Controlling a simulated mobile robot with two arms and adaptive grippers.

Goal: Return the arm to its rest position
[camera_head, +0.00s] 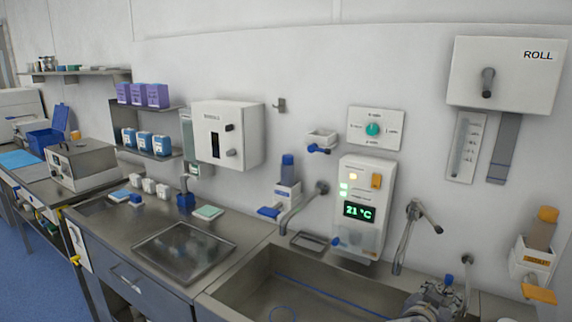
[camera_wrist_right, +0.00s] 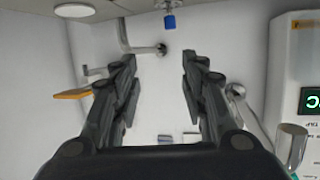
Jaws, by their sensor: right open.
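My right gripper (camera_head: 432,299) shows at the bottom right of the head view, low over the right part of the sink. In the right wrist view my right gripper (camera_wrist_right: 160,62) has its two dark fingers spread apart, with nothing between them. Only the white wall and fittings show beyond the fingertips. My left gripper and left arm are not in the head view.
A steel sink (camera_head: 225,305) lies below a wall unit (camera_head: 362,205) reading 21 °C. Metal taps (camera_head: 405,235) project from the wall near my right gripper. An orange-topped dispenser (camera_head: 537,240) is at the right. The counter (camera_head: 100,215) at left holds small boxes.

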